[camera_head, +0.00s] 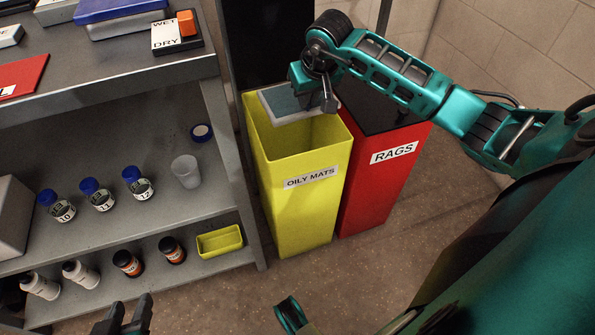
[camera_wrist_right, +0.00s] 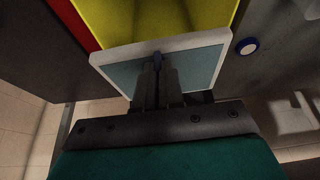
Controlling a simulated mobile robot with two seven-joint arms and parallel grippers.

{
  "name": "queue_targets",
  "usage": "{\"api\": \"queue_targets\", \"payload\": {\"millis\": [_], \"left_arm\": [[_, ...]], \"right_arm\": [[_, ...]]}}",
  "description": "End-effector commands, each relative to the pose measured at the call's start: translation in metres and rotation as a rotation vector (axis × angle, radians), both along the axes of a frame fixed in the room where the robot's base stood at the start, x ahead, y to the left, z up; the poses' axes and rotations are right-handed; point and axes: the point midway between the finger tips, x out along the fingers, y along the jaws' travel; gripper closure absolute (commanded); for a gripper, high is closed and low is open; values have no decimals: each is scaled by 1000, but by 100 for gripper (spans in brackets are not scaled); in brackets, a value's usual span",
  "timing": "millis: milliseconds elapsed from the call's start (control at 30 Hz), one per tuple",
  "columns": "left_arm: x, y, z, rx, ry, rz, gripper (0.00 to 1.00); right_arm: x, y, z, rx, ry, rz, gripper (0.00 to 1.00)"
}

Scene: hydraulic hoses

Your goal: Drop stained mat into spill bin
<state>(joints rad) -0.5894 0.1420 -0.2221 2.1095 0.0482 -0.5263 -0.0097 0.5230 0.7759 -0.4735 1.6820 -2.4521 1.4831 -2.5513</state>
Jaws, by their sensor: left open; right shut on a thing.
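The mat (camera_head: 289,104) is a flat grey-blue rectangle with a pale border, held over the open top of the yellow bin labelled OILY MATS (camera_head: 310,215). My right gripper (camera_head: 328,98) is shut on the mat's edge. In the right wrist view, the mat (camera_wrist_right: 205,66) is between the fingers of my right gripper (camera_wrist_right: 157,65), with the yellow bin's inside (camera_wrist_right: 165,14) beyond it. No stain can be made out on the mat. My left gripper (camera_head: 127,312) is open and empty at the bottom of the head view, in front of the shelf unit.
A red bin labelled RAGS (camera_head: 385,180) stands right beside the yellow bin. A grey shelf unit (camera_head: 130,222) on the left holds several bottles, a clear cup (camera_head: 187,172) and a small yellow tray (camera_head: 219,241). The floor in front is clear.

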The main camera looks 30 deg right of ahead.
Motion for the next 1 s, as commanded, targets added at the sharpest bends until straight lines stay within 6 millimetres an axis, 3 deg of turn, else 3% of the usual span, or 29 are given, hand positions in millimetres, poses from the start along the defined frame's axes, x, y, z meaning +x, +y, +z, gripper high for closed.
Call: {"api": "queue_targets", "payload": {"millis": [267, 300, 600, 867, 1000], "left_arm": [[4, -1, 3, 0, -6, -2, 57], [4, -1, 3, 0, -6, -3, 57], [4, -1, 2, 0, -8, -4, 57], [3, -1, 2, 1, -7, -4, 57], [3, -1, 7, 3, -9, -3, 57]], "right_arm": [[0, 0, -1, 0, 0, 0, 100], [0, 0, -1, 0, 0, 0, 90], [0, 0, -1, 0, -1, 0, 63], [0, 0, 1, 0, -1, 0, 63], [-5, 0, 17, -1, -4, 1, 63]]}}
